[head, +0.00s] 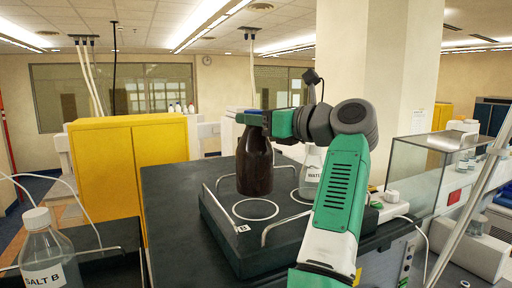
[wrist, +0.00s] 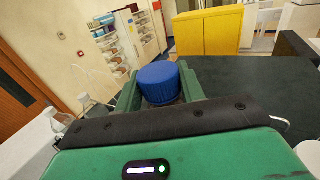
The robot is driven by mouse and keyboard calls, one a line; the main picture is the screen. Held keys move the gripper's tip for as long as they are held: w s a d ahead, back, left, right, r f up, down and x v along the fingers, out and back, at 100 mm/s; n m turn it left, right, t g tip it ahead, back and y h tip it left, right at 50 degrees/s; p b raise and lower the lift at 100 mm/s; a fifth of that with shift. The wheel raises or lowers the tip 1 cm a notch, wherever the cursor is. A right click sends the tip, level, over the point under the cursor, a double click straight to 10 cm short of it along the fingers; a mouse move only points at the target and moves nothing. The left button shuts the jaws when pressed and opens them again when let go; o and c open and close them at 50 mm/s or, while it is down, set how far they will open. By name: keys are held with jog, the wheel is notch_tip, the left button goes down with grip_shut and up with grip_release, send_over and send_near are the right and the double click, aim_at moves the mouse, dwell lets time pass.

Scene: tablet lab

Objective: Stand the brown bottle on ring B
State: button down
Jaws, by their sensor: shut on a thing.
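The brown bottle (head: 255,162) is upright in the head view, with its neck at my gripper (head: 254,119). In the wrist view its blue cap (wrist: 158,82) sits between the two green fingers of my gripper (wrist: 160,92), which is shut on the bottle. Ring B (head: 255,218), a white circle with a small B tag (head: 243,228), lies on the dark tray (head: 222,224). The bottle's base shows just above the far edge of the ring's outline; the ring is empty. I cannot tell how high the base is above the tray.
A clear bottle marked WATER (head: 313,174) stands at the tray's right, near a second ring (head: 296,197) partly behind my arm. Metal rails (head: 285,222) edge the tray. A SALT B bottle (head: 48,258) stands at front left. The dark bench (head: 170,205) left of the tray is clear.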

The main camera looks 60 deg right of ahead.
jog(key=shift+f+p, duration=0.35)
jog(key=shift+f, duration=1.75)
jog(key=c, duration=0.9)
grip_release()
jog(key=shift+f, duration=0.15)
jog(key=shift+o, duration=0.2)
jog(key=shift+r, duration=0.2)
jog(key=b, duration=0.4)
send_near(266, 139)
jog(key=shift+w, duration=0.25)
